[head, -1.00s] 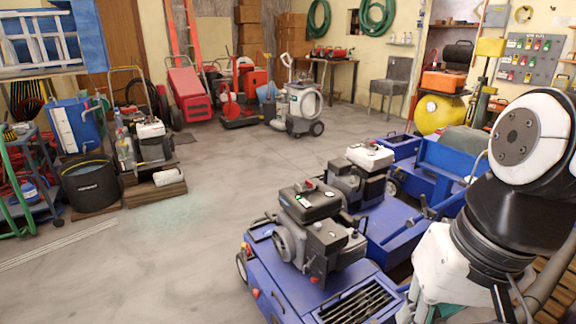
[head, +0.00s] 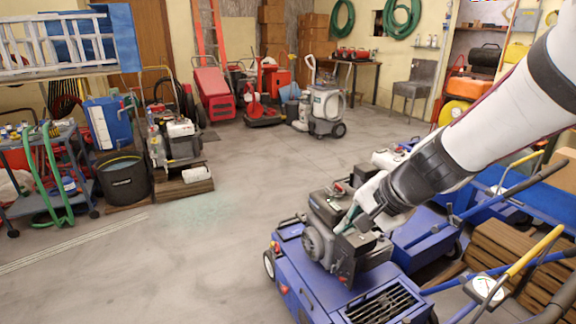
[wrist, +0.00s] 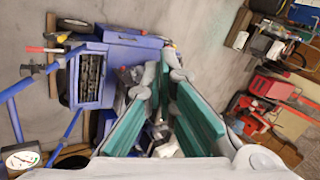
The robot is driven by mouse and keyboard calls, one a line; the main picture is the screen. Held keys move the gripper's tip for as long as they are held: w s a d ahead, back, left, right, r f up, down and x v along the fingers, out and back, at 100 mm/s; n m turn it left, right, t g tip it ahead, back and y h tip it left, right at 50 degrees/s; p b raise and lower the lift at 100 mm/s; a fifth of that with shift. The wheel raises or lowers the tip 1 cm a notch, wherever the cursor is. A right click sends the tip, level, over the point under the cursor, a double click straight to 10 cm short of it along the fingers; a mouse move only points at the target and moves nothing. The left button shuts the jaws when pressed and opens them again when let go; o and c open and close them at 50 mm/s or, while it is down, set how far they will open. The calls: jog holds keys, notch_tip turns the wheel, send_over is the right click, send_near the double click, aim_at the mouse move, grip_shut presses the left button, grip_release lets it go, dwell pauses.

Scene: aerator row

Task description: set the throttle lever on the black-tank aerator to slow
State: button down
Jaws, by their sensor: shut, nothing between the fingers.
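The black-tank aerator (head: 330,207) stands at lower centre right in the head view, its engine on a blue deck. The deck and its black grille (wrist: 88,80) also show left of centre in the wrist view. My gripper (head: 349,216) is at the engine's right side, close to the black tank; I cannot tell whether it touches. In the wrist view its teal-padded fingers (wrist: 160,82) point at the engine, which they mostly cover. Nothing is held. A red-tipped lever (wrist: 34,49) shows at the left of the wrist view; I cannot tell whether it is the throttle lever.
A white-tank aerator (head: 388,159) stands just behind, partly hidden by my arm. Blue handlebars with yellow grips (head: 536,250) and a round dial (head: 485,288) lie to the right, beside stacked brown slats (head: 505,260).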

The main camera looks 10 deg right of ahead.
jog(key=w+d+f+m+h+p, duration=0.1)
jog(key=w+d+f+m+p, duration=0.1)
jog(key=d+f+m, duration=0.4)
jog(key=w+d+f+m+h+p, duration=0.2)
jog(key=d+m, duration=0.2)
jog(key=d, duration=0.4)
jog(key=s+d+f+m+g+p, duration=0.4)
jog(key=s+d+f+m+g, duration=0.15)
jog(key=s+f+m, duration=0.6)
notch_tip(320, 180, down, 10)
jog(key=n+b, duration=0.2)
jog(key=shift+s+a+y, duration=0.2)
jog(key=shift+s+y, duration=0.05)
jog(key=shift+y, duration=0.05)
jog(key=shift+t, duration=0.25)
